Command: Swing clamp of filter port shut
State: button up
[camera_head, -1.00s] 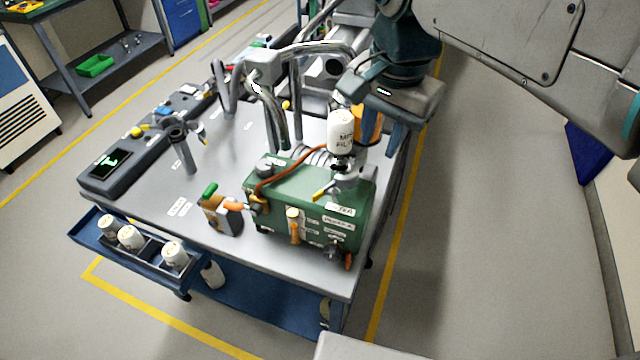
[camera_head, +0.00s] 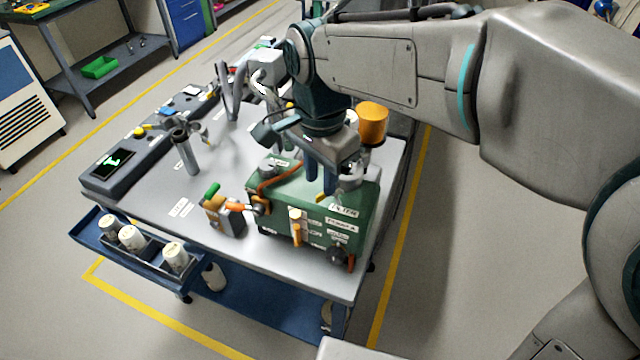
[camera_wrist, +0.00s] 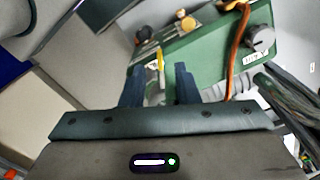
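The green pump box (camera_head: 330,215) stands on the cart top, and it also shows in the wrist view (camera_wrist: 200,48). The grey filter port (camera_head: 352,178) is on its top at the right, partly hidden by my gripper. The clamp's yellow lever (camera_wrist: 161,57) shows in the wrist view, just beyond and between my fingertips; in the head view only a bit of yellow shows. My gripper (camera_head: 321,190) points down beside the port, with its two dark blue fingers apart (camera_wrist: 158,78). I cannot tell whether they touch the lever. The white filter is mostly hidden behind my wrist.
An orange cylinder (camera_head: 372,124) stands behind the pump. An orange hose (camera_head: 275,180) loops over the pump's left. A small valve block (camera_head: 222,215) stands left of it. White canisters sit in a blue tray (camera_head: 150,258) at the cart's front left. Bent metal pipes rise behind.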

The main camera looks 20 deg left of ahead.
aim_at(321, 194)
jog(key=shift+f, duration=1.65)
grip_shut()
